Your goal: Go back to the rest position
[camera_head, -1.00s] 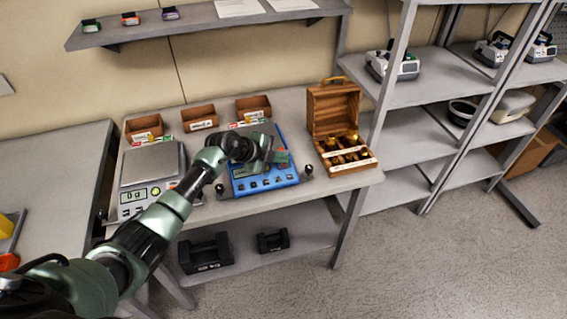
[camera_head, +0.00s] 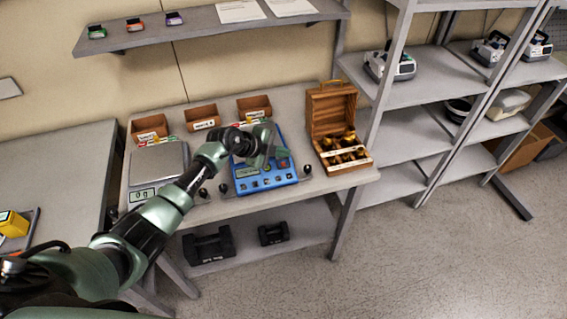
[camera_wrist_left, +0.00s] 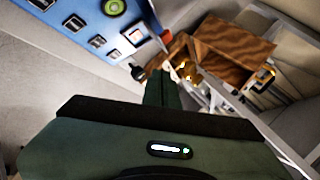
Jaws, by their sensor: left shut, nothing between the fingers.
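My left arm comes in from the left in the head view and reaches over the bench. Its gripper (camera_head: 268,147) is above the blue device (camera_head: 268,183) and covers part of it. In the left wrist view my gripper's fingers (camera_wrist_left: 163,88) are together with nothing between them. The blue device's face (camera_wrist_left: 95,25) shows there at the upper left. My right gripper is in neither view.
A scale (camera_head: 160,160) stands left of the blue device, and an open wooden box (camera_head: 330,110) with brass weights stands right of it. Cardboard bins (camera_head: 202,117) line the back. Black weights (camera_head: 209,246) lie on the lower shelf. Pumps (camera_head: 392,66) sit on racks at right.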

